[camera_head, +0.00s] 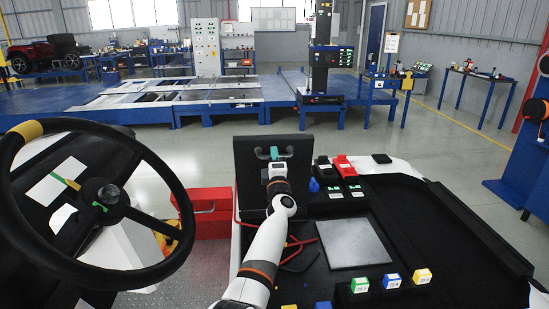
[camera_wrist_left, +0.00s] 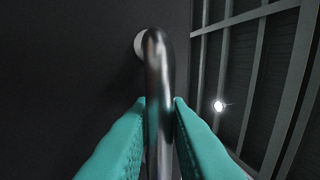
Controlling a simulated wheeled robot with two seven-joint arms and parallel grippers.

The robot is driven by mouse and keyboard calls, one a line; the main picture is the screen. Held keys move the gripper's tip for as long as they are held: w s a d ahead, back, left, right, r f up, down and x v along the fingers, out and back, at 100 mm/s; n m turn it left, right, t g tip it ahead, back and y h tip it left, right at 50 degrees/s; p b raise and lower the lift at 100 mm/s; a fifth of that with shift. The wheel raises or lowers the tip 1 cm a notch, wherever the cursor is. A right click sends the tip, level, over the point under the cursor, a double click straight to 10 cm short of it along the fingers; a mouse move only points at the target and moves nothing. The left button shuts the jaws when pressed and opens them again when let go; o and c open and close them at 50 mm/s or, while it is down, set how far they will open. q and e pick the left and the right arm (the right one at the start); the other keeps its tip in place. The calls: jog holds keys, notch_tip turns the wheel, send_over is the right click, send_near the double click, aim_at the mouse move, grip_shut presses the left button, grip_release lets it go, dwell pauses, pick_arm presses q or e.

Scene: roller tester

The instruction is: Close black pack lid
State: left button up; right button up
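The black pack lid (camera_head: 244,162) stands raised, close to upright, at the back left of the black pack. A metal handle (camera_head: 287,151) is fixed near the lid's top edge. My left gripper (camera_head: 274,154) is at this handle, its arm reaching over the pack from the front. In the left wrist view the metal handle bar (camera_wrist_left: 159,75) runs between the teal fingertips of my left gripper (camera_wrist_left: 160,110), which press against both sides of it. Part of the lid and the pack opening is hidden behind my arm. My right gripper is out of view.
Red and black cables (camera_head: 298,245) lie right of my arm. A grey plate (camera_head: 354,243), colored labelled blocks (camera_head: 391,281) and red and black terminals (camera_head: 345,166) sit further right. A red toolbox (camera_head: 210,212) and a steering wheel (camera_head: 180,225) are at left.

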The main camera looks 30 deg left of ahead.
aim_at(272, 145)
pick_arm(q)
grip_shut()
jog(key=shift+w+a+r+p, duration=0.2)
jog(key=shift+r+p, duration=0.1)
jog(key=shift+p, duration=0.15)
jog(key=w+a, duration=0.1)
jog(key=w+a+g+h+p, duration=0.1)
jog(key=w, duration=0.1)
jog(key=w+a+g+p, duration=0.1)
jog(key=shift+w+a+r+h, duration=0.15)
jog(key=shift+r+h, duration=0.1)
jog(key=shift+h, duration=0.05)
jog(key=w+a+b, duration=0.1)
jog(key=b, duration=0.2)
jog(key=w+b, duration=0.1)
jog(key=b, duration=0.2)
jog(key=shift+w+a+f, duration=0.3)
jog(key=shift+a+f, duration=0.1)
jog(key=shift+w+a+r+b, duration=0.25)
jog(key=shift+r+b, duration=0.1)
jog(key=shift+b, duration=0.4)
